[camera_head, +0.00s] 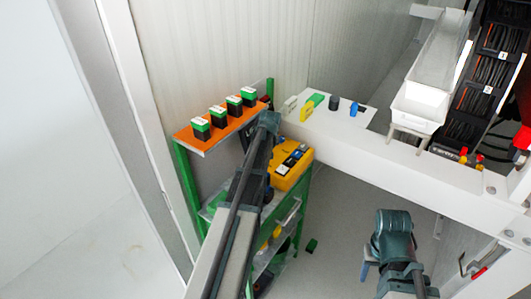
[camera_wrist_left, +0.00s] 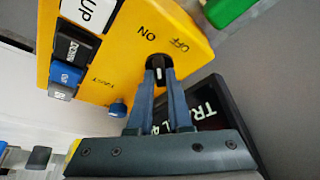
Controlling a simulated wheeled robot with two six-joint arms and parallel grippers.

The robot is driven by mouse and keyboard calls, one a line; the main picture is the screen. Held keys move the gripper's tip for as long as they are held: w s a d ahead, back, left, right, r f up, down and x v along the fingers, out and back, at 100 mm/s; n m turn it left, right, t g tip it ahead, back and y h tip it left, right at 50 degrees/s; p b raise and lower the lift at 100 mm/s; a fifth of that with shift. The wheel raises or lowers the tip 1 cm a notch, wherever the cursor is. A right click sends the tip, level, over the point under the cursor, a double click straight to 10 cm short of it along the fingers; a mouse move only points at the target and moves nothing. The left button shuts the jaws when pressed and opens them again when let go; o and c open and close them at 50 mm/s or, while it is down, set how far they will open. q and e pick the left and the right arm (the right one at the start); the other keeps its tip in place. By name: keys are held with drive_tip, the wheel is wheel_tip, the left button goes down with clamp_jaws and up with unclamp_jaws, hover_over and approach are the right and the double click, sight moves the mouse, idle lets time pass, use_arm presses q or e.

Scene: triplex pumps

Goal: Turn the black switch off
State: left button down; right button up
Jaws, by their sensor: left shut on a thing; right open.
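The black switch (camera_wrist_left: 156,62) is a small knob with a white mark on the yellow control box (camera_wrist_left: 112,72). It sits below the printed ON and OFF labels. My left gripper (camera_wrist_left: 159,74) is shut on the switch, one finger on each side, and the fingers hide part of it. I cannot tell which label the switch points to. In the head view the yellow control box (camera_head: 294,165) stands on the green shelf, with my left arm reaching beside it and the left fingertips hidden. My right gripper (camera_head: 367,261) hangs at the lower right, away from the box, open and empty.
An orange board (camera_head: 215,133) with several green-topped black blocks is left of the box. The control box carries UP and DOWN buttons and a blue knob (camera_wrist_left: 117,110). A white beam (camera_head: 410,165) with small items lies to the right. Floor shows below it.

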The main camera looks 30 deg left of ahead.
use_arm(q)
drive_tip(key=c, duration=0.8)
unclamp_jaws()
drive_tip(key=shift+c, duration=0.2)
drive_tip(key=p+v, duration=0.7)
drive_tip(key=shift+r, duration=0.25)
drive_tip(key=shift+o, duration=0.3)
drive_tip(key=shift+d, duration=0.1)
